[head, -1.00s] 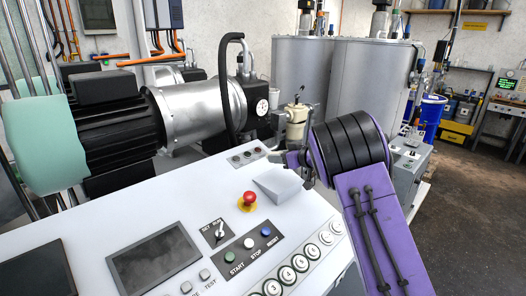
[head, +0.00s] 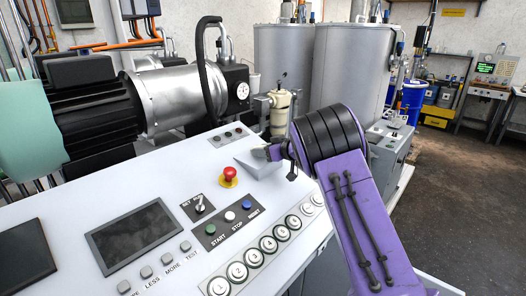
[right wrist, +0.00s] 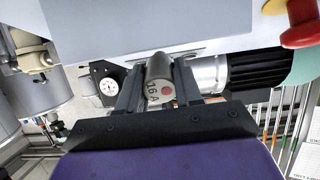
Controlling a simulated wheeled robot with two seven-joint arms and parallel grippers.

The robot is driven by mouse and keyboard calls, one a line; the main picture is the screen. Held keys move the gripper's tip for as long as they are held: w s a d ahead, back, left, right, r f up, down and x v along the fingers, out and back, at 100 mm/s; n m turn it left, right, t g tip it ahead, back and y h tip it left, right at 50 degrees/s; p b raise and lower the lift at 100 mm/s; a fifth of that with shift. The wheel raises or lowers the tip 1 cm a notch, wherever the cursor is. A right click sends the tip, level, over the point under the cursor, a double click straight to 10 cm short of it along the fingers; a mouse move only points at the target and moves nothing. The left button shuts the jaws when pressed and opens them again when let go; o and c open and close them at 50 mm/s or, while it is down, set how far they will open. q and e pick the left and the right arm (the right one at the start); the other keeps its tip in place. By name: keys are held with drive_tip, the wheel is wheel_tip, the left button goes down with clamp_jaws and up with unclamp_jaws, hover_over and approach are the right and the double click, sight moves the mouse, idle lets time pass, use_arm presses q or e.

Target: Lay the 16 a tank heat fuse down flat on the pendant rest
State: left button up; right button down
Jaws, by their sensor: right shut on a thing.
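The 16 A fuse (right wrist: 160,82) is a small grey cylinder. Its end face, marked "16 A" with a red dot, points toward the right wrist camera. My right gripper (right wrist: 158,88) is shut on it, one dark finger on each side. In the head view my right gripper (head: 274,152) is at the upper right of a pale grey sloped block (head: 258,170), which looks like the pendant rest, on the console top. I cannot tell whether the fuse touches the block. The fuse is hard to make out in the head view. My left gripper is not in view.
The white console (head: 150,215) carries a red emergency button (head: 229,176) left of the block, a switch, push buttons, a screen (head: 133,237) and a row of round numbered caps (head: 268,244). A motor and pump (head: 185,100) stand behind it.

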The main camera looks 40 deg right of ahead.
drive_tip(key=c, duration=0.9)
unclamp_jaws()
drive_tip(key=shift+w, duration=0.15)
drive_tip(key=shift+o, duration=1.1)
drive_tip(key=shift+w+f, duration=0.2)
drive_tip(key=shift+w, duration=0.1)
drive_tip(key=shift+s+r, duration=0.2)
drive_tip(key=shift+s, duration=0.1)
drive_tip(key=p+v, duration=0.5)
drive_tip(key=v, duration=0.5)
drive_tip(key=shift+w+f, duration=0.1)
